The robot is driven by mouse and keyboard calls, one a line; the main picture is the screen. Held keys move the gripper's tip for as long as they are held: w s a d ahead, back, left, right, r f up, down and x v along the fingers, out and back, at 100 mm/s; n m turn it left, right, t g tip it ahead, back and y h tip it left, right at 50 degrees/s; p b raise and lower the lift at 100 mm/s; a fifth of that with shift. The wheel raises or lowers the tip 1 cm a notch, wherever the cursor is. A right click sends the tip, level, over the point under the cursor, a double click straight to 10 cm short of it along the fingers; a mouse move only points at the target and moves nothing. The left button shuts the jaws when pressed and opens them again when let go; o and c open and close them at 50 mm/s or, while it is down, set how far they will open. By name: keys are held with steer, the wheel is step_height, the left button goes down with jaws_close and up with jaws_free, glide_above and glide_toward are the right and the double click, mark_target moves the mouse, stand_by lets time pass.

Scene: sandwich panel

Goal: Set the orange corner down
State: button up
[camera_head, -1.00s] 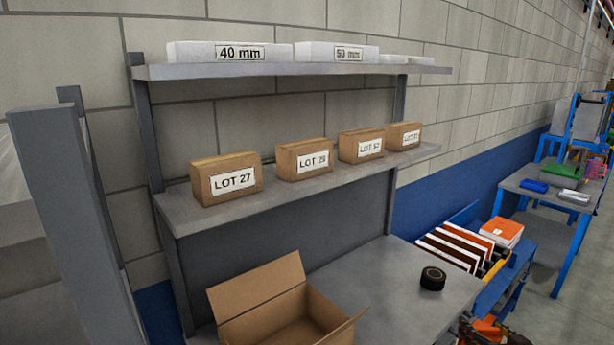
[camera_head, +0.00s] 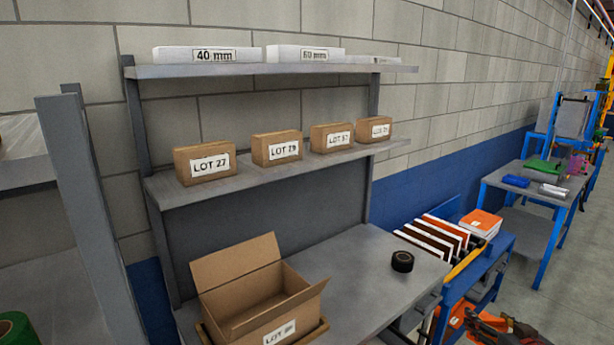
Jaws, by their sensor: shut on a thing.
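I cannot make out the orange corner as a separate piece. Orange shows on the panels (camera_head: 451,232) standing in a row on the blue cart (camera_head: 484,262), and on an orange and white box (camera_head: 481,222) behind them.
A grey workbench (camera_head: 350,262) carries an open cardboard box (camera_head: 240,298) and a black roll (camera_head: 402,261). Its shelf (camera_head: 268,167) holds several LOT cartons. A grey post (camera_head: 90,215) stands left, near a green roll (camera_head: 14,329).

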steer(key=shift+d+r+m, duration=0.1)
steer(key=shift+d+m, duration=0.2)
steer(key=shift+d, duration=0.35)
steer(key=shift+w+d+f+h, duration=0.15)
steer(key=shift+f+h, duration=0.05)
steer(key=shift+h, duration=0.1)
steer(key=shift+w+a+f+m+h, duration=0.3)
steer(key=shift+w+f, duration=0.15)
steer(key=shift+w, duration=0.05)
steer(key=w+a+f+n+y, duration=0.1)
steer(key=a+f, duration=0.8)
steer(key=a, duration=0.4)
steer(key=w+a+f+n+y, duration=0.1)
steer(key=a+f, duration=0.9)
steer(key=a, duration=0.3)
steer(key=shift+w+y, duration=0.2)
steer(key=shift+y, duration=0.1)
